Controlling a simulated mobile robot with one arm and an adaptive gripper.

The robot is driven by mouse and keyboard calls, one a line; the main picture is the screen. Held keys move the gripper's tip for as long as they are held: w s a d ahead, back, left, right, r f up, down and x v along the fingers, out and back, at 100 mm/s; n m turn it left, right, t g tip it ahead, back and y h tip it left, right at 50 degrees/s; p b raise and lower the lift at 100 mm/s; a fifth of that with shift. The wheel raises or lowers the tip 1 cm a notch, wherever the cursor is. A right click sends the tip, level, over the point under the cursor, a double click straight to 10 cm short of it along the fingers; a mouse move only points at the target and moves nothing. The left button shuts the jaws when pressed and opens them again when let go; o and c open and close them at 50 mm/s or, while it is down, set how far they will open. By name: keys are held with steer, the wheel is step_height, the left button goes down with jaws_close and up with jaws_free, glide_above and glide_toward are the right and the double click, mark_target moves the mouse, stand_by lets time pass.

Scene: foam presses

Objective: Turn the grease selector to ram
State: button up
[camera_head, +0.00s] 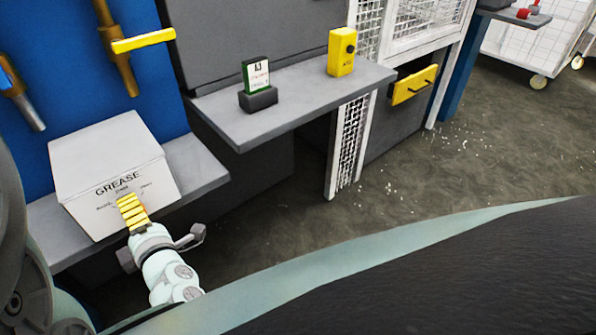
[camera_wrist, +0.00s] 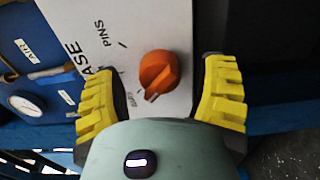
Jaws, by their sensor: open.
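The grease selector is an orange knob (camera_wrist: 160,70) on a white panel in the wrist view. The label PINS (camera_wrist: 115,33) stands up and left of the knob, with a tick line. In the head view the panel is the sloped face of a white GREASE box (camera_head: 105,165); the knob is hidden there behind my gripper (camera_head: 132,212). My gripper is open, its yellow fingers (camera_wrist: 161,88) on either side of the knob with gaps visible.
The box sits on a grey shelf (camera_head: 208,165) against a blue press. To the right a grey ledge (camera_head: 300,105) holds a small sign (camera_head: 257,85) and a yellow box (camera_head: 342,52). A gauge (camera_wrist: 27,104) shows at left in the wrist view. Open floor lies right.

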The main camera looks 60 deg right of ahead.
steer(key=c, duration=1.2)
jaws_close()
steer(key=shift+f+b, duration=0.2)
steer(key=shift+b, duration=0.45)
steer(key=shift+a+m+b, duration=0.1)
steer(key=shift+m+b, duration=0.9)
steer(key=shift+m, duration=0.1)
steer(key=m, duration=0.4)
steer(key=shift+r+p, duration=0.2)
steer(key=shift+p, duration=0.15)
steer(key=shift+m+p, duration=0.35)
steer(key=shift+m, duration=0.95)
steer(key=shift+f, duration=0.1)
